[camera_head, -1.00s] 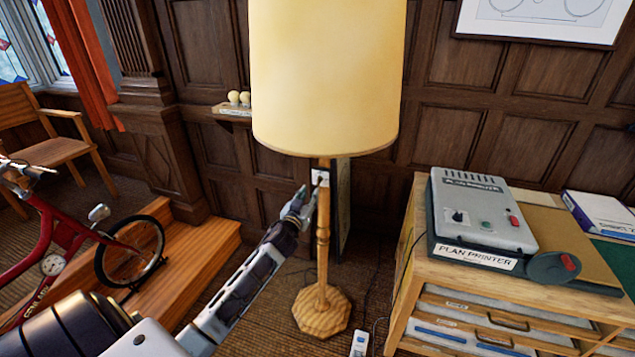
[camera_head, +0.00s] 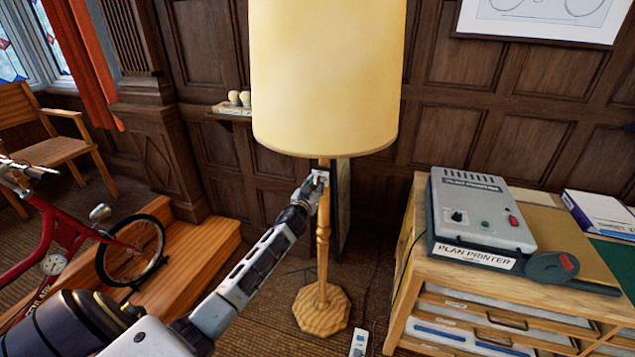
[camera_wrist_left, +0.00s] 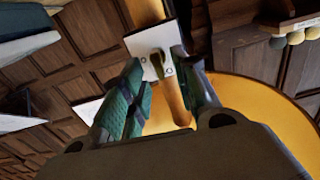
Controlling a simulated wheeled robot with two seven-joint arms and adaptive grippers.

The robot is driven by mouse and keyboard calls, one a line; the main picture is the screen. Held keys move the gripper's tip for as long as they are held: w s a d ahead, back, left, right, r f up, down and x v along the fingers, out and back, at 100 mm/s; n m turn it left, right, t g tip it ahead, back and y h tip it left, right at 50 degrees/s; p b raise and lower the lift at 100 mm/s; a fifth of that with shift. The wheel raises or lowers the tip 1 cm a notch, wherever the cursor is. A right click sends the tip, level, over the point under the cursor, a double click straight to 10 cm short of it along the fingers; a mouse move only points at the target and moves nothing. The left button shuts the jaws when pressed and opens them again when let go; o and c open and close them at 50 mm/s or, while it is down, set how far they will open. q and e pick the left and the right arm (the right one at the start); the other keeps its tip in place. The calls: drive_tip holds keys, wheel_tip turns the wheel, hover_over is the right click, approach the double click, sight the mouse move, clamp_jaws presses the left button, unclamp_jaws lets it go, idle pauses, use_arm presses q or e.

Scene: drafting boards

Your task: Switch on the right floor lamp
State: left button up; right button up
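The floor lamp has a pale yellow shade (camera_head: 328,80), a slim wooden post (camera_head: 323,235) and an octagonal wooden foot (camera_head: 321,310). I cannot tell whether it is lit. A white switch plate (camera_wrist_left: 143,42) with a lever sits on the post below the shade. My left gripper (camera_head: 312,184) is at the plate's height and covers much of it in the head view. In the left wrist view its two green-padded fingers (camera_wrist_left: 158,72) are spread apart, with the plate and post showing between them. Contact with the lever cannot be told. My right gripper is out of view.
A wooden drawer cabinet (camera_head: 500,314) with a grey plan printer (camera_head: 478,212) stands right of the lamp. A red bicycle (camera_head: 60,232) is at the left by a wooden step (camera_head: 190,262). A panelled wall (camera_head: 470,130) stands behind. A small white device (camera_head: 358,342) lies on the floor.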

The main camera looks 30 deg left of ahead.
use_arm(q)
drive_tip(key=shift+x, duration=1.1)
drive_tip(key=shift+c, duration=0.2)
drive_tip(key=shift+r, duration=0.1)
clamp_jaws()
